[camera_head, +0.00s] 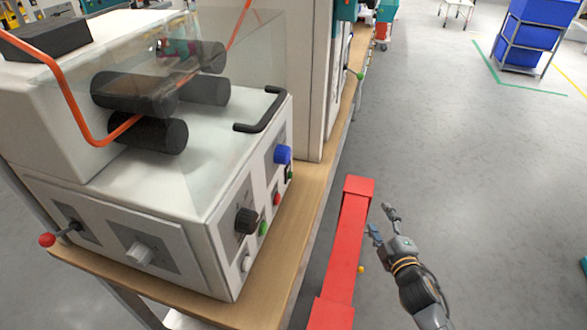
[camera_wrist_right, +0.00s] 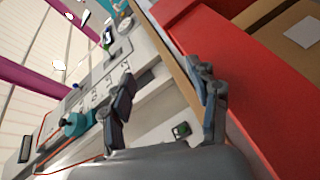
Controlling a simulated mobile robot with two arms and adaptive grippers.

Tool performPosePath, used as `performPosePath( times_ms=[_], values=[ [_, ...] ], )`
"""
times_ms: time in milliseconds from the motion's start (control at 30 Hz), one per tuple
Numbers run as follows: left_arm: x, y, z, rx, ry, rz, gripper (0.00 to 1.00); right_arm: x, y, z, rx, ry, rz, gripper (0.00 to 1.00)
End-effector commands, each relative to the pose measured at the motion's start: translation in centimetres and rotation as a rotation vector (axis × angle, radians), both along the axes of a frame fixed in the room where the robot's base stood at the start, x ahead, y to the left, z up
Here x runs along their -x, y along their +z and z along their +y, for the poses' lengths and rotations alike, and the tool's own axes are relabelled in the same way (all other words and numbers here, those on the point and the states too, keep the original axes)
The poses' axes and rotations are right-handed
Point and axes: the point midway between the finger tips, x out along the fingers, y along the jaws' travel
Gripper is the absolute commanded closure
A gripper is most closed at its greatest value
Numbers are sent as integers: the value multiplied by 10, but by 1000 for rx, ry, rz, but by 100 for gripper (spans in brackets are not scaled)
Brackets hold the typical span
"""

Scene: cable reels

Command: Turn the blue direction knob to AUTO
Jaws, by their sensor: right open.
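The blue knob (camera_head: 283,154) sits on the right-hand side panel of the white machine (camera_head: 185,205) in the head view, near the panel's far upper end. Its pointer and the labels are too small to read. My right gripper (camera_head: 379,218) is open and empty, to the right of the machine and beyond the red beam, well apart from the knob. Its spread fingers also show in the right wrist view (camera_wrist_right: 165,85), with nothing between them. I cannot surely make out the blue knob in that tilted view. My left gripper is not in view.
A black knob (camera_head: 247,220), a red button (camera_head: 277,198) and a green button (camera_head: 263,229) share the side panel. A black handle (camera_head: 262,112) is on top. A red beam (camera_head: 345,245) stands between the wooden table edge (camera_head: 290,235) and my right gripper. Open floor lies right.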

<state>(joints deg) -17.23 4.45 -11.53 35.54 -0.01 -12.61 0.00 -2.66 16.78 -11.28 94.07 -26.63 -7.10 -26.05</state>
Motion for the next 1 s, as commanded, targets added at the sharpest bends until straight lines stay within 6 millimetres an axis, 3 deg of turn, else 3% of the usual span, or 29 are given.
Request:
performPosePath(
  times_ms=[33, 100, 267, 400, 533, 700, 867, 1000],
  values=[
    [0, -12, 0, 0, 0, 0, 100, -12, 34, 7, 78, 48, -115, 39],
    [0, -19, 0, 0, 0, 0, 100, -19, 84, 19, 193, 108, -270, 39],
    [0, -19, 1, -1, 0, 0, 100, -32, 149, 50, 516, 312, -581, 39],
    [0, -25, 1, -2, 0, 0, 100, -24, 190, 81, 852, 520, -886, 39],
    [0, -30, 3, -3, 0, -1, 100, -9, 201, 96, 1139, 710, -1122, 39],
    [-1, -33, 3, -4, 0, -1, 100, 5, 197, 97, 1355, 879, -1287, 39],
    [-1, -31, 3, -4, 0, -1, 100, 8, 196, 100, 1403, 927, -1329, 39],
    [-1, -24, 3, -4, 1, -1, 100, 4, 198, 118, 1399, 927, -1330, 39]
  ],
)
